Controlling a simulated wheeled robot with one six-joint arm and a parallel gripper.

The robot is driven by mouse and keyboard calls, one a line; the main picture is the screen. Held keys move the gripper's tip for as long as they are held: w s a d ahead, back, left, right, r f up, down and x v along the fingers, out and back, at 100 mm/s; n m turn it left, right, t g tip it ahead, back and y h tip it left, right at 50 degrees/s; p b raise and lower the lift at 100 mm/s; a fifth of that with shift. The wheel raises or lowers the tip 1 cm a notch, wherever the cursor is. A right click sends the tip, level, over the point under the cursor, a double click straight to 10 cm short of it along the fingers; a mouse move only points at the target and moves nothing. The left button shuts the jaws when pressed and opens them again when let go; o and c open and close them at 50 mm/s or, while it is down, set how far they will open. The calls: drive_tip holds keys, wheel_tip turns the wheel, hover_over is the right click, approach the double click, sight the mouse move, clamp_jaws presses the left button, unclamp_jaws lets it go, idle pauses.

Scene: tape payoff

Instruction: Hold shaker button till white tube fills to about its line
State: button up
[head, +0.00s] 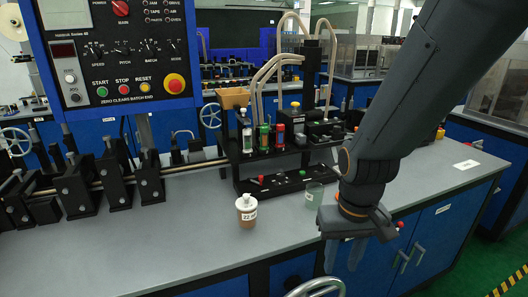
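A black tube stand (290,178) sits on the bench, with several upright tubes in a row. The leftmost is a pale tube with a white upper part (247,138); beside it are a green tube (264,138) and a red one (280,136). The fill level and line are too small to read. A low black strip in front carries small knobs or buttons, one of them red (261,179); I cannot tell which is the shaker button. My gripper (344,258) points down at the bench's front edge, right of and nearer than the stand. It touches no button; its finger opening is unclear.
A labelled jar (246,212) with brownish contents and a clear greenish cup (314,194) stand in front of the stand. A blue control panel (118,50) is at the left, above black roller blocks (118,180). Pale hoses (265,75) arch above the tubes.

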clamp_jaws()
idle(1.8)
